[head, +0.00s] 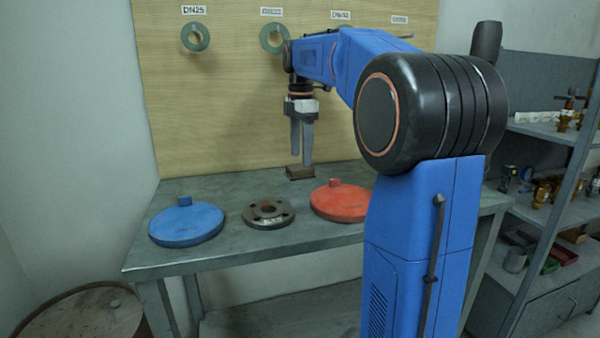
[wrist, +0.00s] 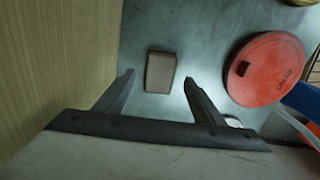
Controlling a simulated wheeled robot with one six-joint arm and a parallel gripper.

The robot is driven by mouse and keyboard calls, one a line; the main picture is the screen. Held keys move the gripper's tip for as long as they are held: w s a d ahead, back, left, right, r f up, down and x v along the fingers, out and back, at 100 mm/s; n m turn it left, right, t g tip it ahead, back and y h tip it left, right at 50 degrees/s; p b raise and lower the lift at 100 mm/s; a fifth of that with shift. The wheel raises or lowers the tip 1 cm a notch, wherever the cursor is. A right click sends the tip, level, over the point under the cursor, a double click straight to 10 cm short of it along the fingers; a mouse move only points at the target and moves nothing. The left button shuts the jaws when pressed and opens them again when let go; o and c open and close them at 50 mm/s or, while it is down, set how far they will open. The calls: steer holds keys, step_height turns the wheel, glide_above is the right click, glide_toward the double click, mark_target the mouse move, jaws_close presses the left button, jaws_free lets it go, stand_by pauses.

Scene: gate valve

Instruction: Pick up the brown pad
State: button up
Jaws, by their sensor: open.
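The brown pad (head: 300,172) is a small flat block lying on the grey workbench (head: 240,182), near the wooden backboard. My gripper (head: 302,162) points down just above it in the head view, with its fingers apart and nothing between them. In the wrist view the pad (wrist: 160,71) lies ahead of the gap between the two fingertips (wrist: 158,78), roughly centred between them. I see no contact between fingers and pad.
A red disc (head: 340,200) with a knob lies right of the pad. A dark metal flange (head: 268,212) and a blue disc (head: 186,224) lie nearer the front. The wooden backboard (head: 225,100) with hanging rings stands close behind. Shelves (head: 545,130) stand at right.

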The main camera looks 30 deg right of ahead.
mark_target(300, 165)
steer(key=shift+a+f, duration=0.1)
steer(key=shift+f, duration=1.75)
steer(key=shift+c, duration=0.5)
steer(key=c, duration=1)
steer(key=shift+c, duration=0.2)
steer(key=shift+r, duration=0.1)
steer(key=shift+s+a+r, duration=0.1)
steer(key=shift+s+r, duration=0.1)
steer(key=shift+r, duration=0.95)
steer(key=shift+s+a+r, duration=0.1)
steer(key=shift+s+r, duration=0.1)
steer(key=shift+r, duration=0.95)
steer(key=shift+s+r, duration=0.2)
steer(key=shift+r, duration=0.95)
steer(key=s+a, duration=0.1)
steer(key=s, duration=0.5)
steer(key=s+a, duration=0.2)
steer(key=s, duration=0.4)
steer(key=s+a, duration=0.2)
steer(key=s, duration=0.4)
steer(key=shift+a, duration=0.1)
